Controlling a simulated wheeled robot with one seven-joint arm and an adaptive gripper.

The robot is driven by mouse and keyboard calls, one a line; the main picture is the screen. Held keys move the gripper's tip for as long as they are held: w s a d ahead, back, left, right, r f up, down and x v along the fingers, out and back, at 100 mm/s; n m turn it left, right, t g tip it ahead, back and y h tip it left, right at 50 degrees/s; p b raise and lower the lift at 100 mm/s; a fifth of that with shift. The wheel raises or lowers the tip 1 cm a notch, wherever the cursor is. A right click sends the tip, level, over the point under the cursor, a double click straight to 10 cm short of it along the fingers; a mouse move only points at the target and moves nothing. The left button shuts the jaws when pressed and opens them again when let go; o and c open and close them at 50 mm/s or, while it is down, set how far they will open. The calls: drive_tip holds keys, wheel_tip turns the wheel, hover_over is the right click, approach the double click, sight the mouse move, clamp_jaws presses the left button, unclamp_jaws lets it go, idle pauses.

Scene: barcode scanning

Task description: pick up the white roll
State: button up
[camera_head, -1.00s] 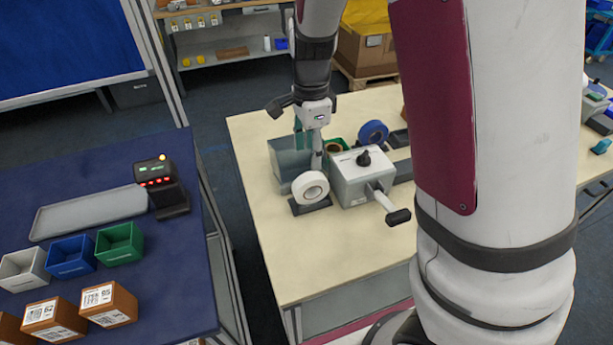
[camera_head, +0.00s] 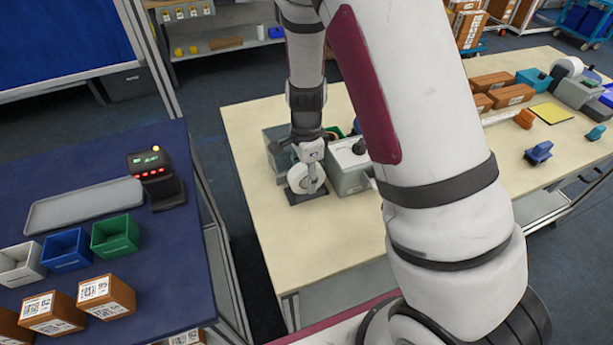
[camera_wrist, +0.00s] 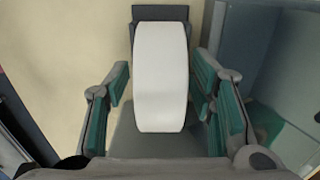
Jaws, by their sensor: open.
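The white roll (camera_head: 300,180) stands on its edge on a dark holder (camera_head: 306,196) on the light wooden table, partly hidden behind my gripper in the head view. My gripper (camera_head: 306,172) points down right at the roll. In the wrist view the white roll (camera_wrist: 161,75) lies between the two green-padded fingers of my gripper (camera_wrist: 161,112). The fingers are open, with a gap to the roll on each side.
A grey box machine (camera_head: 349,168) stands close to the right of the roll. A grey bin (camera_head: 275,150) is just behind it. The front of the wooden table (camera_head: 310,245) is clear. A blue table with small bins (camera_head: 115,236) is at left.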

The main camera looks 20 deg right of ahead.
drive_tip(key=shift+f, duration=0.2)
clamp_jaws()
drive_tip(key=shift+r, duration=0.15)
